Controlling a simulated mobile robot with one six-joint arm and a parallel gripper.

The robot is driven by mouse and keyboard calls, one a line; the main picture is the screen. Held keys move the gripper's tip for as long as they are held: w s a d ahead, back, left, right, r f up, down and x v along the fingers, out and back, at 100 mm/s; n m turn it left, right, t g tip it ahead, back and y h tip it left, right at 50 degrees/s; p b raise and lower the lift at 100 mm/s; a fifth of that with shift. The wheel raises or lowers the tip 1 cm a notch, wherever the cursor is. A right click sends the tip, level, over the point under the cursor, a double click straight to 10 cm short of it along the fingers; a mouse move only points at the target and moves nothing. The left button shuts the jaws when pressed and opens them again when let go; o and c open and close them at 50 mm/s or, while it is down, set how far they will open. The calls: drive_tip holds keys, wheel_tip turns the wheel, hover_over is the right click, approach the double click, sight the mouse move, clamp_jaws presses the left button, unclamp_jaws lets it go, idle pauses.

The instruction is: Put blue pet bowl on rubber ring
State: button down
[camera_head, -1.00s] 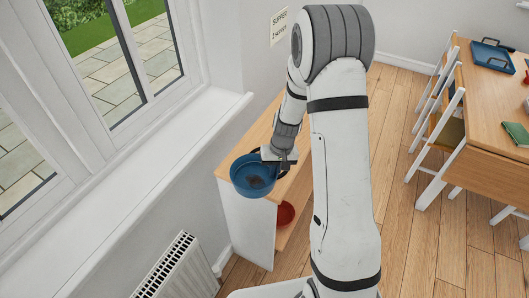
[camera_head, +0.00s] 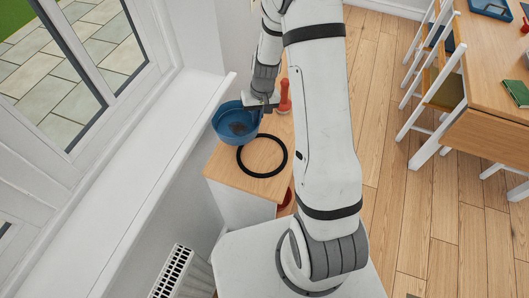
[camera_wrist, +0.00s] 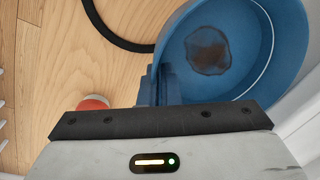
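The blue pet bowl (camera_head: 229,125) has a dark brown patch on its inside bottom, and it looks roughly level. My gripper (camera_head: 258,105) is shut on the right side of its rim; the wrist view shows the fingers (camera_wrist: 160,86) at the bowl wall (camera_wrist: 285,50). The black rubber ring (camera_head: 286,157) lies flat on the wooden top of a low shelf unit. The bowl is beyond and left of the ring in the head view, overlapping its far-left edge. Part of the ring (camera_wrist: 108,36) shows beside the bowl in the wrist view. The gap between bowl and top cannot be told.
A red-handled object (camera_head: 284,97) stands on the shelf top (camera_head: 228,176) close to my gripper. A window sill (camera_head: 150,150) and wall run along the left. A radiator (camera_head: 172,272) is below. A table with chairs stands at the right.

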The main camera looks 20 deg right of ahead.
drive_tip(key=shift+d+b, duration=0.1)
drive_tip(key=shift+b, duration=0.25)
drive_tip(key=s+d+r+m+b, duration=0.25)
drive_tip(key=s+d+b, duration=0.35)
drive_tip(key=s+b, duration=0.3)
approach(278, 156)
drive_tip(key=f, duration=0.5)
drive_tip(key=shift+w+f, duration=0.2)
drive_tip(key=shift+w, duration=0.05)
drive_tip(key=c, duration=2.1)
unclamp_jaws()
drive_tip(key=shift+f, duration=0.25)
drive_tip(key=o, duration=0.5)
drive_tip(key=shift+r, duration=0.1)
drive_tip(key=shift+c, duration=0.2)
